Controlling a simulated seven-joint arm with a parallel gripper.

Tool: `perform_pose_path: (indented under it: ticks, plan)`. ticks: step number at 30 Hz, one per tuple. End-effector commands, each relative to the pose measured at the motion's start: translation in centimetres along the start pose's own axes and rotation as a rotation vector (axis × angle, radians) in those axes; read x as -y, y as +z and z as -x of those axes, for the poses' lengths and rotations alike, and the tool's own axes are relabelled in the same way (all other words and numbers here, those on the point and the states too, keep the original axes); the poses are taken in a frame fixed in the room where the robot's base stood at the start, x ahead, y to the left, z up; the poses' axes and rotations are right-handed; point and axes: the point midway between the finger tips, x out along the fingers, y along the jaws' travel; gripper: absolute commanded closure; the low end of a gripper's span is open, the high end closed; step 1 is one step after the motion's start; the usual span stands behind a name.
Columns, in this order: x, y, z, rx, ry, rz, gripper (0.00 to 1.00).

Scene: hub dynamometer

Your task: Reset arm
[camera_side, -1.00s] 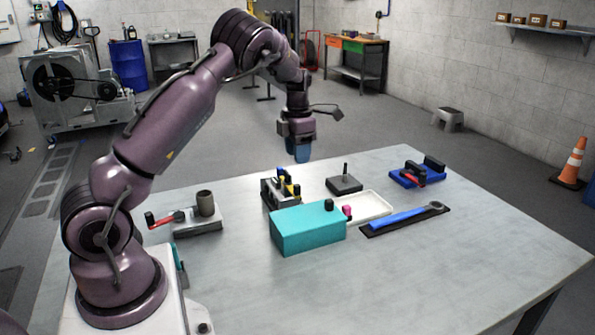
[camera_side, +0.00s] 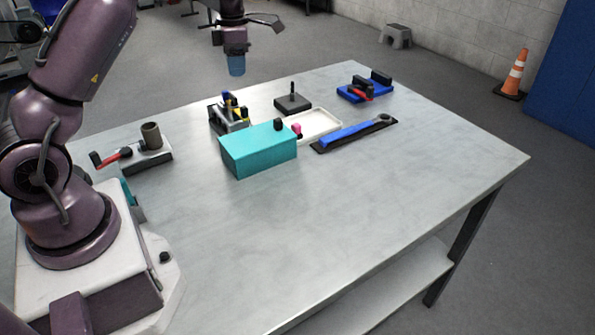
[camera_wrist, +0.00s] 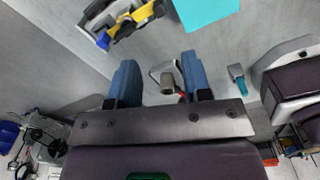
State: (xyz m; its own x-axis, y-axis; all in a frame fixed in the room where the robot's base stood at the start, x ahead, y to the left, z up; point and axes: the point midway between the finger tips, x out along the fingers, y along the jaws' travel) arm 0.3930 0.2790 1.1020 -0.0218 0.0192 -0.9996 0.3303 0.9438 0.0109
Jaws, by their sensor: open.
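My gripper (camera_side: 236,66) hangs above the far part of the table in the side view, pointing down. Its two blue fingers are apart with nothing between them in the wrist view (camera_wrist: 160,65). It is clear of the grey fixture with blue and yellow parts (camera_side: 229,118), which stands below it. That fixture also shows at the top left of the wrist view (camera_wrist: 130,22). The upper part of my arm is cut off by the top edge of the side view.
The table (camera_side: 400,190) holds a teal box (camera_side: 260,152), a white tray (camera_side: 318,122), a blue wrench (camera_side: 350,134) on a dark mat, a dark block with a post (camera_side: 292,103), a blue holder (camera_side: 352,97) and a grey block with a cylinder (camera_side: 151,160). The near right tabletop is clear.

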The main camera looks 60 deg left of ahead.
Motion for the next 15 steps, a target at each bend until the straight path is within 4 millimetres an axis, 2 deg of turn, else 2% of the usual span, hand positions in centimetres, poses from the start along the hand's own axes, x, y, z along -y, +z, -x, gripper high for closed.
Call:
perform_pose_path:
  ticks: [2,5,8,15]
  plan:
    - [1.4,-1.0,-1.0,-0.019,-0.029,-0.22,0.55]
    - [4.0,-1.6,-0.2,0.006,-0.05,-0.553,0.55]
    - [7.6,-1.8,1.5,0.056,-0.048,-0.916,0.55]
    - [17.6,-2.9,6.5,0.149,0.079,-1.78,0.55]
